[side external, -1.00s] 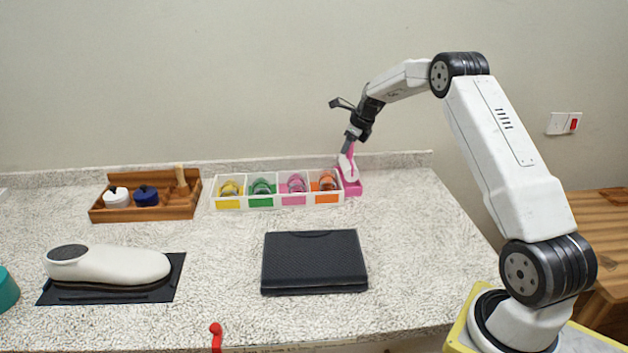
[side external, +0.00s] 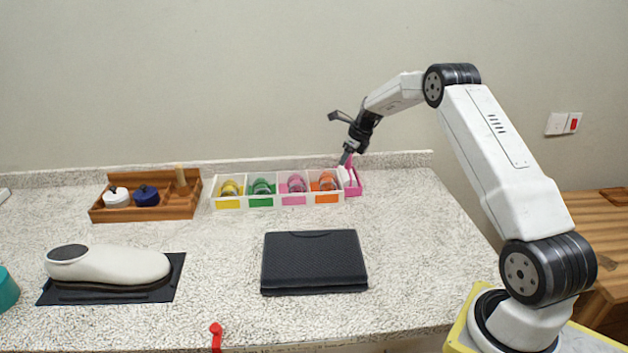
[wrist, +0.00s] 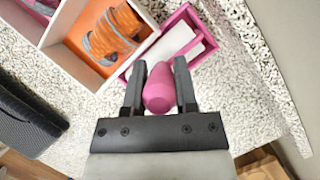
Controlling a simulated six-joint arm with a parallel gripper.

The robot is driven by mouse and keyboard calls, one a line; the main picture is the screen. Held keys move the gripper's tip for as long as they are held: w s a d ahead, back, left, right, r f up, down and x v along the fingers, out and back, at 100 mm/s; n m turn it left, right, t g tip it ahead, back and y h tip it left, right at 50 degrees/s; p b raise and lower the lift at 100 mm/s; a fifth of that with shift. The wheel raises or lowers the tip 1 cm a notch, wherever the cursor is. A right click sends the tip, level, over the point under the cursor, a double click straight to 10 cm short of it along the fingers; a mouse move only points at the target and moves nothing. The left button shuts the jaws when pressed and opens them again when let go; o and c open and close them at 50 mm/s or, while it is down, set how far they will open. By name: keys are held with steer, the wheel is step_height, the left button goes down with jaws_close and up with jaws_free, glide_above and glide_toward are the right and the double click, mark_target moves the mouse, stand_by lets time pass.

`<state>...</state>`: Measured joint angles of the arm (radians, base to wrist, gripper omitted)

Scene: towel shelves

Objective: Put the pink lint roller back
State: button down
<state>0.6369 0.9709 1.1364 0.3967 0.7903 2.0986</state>
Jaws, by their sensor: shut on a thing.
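My gripper (side external: 346,159) is at the right end of the row of bins, pointing down. In the wrist view its two fingers (wrist: 160,64) are shut on the pink handle of the lint roller (wrist: 161,92). The roller's white head (wrist: 194,50) lies within the outline of a pink open holder (wrist: 147,48). In the side view the white head (side external: 345,177) shows at the left part of the pink holder (side external: 354,190). I cannot tell whether the head touches the holder's floor. The handle is mostly hidden there.
A white divided bin (side external: 215,190) with coloured labels and rolled items adjoins the holder on the left. A wooden caddy (side external: 150,213) stands farther left. A black case (side external: 315,262) lies in front. The counter right of the holder is clear.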

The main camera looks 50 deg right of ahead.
steer(key=shift+c, duration=2)
jaws_free()
steer(key=v, duration=1.2)
steer(key=shift+r, duration=0.2)
steer(key=shift+w+a, duration=0.1)
steer(key=s+a+f+n+g, duration=0.1)
steer(key=s+a+f+n, duration=0.15)
steer(key=a+n, duration=0.75)
steer(key=s+a+f+n+g, duration=0.1)
steer(key=s+a+n, duration=0.2)
steer(key=a+n, duration=0.65)
steer(key=s+a+f+n, duration=0.2)
steer(key=s+a+n, duration=0.5)
steer(key=s, duration=0.1)
steer(key=s+a+f+n, duration=0.2)
steer(key=s+a+n, duration=0.5)
steer(key=a, duration=0.1)
steer(key=shift+s+f+n+h, duration=0.35)
steer(key=shift+s+h, duration=0.05)
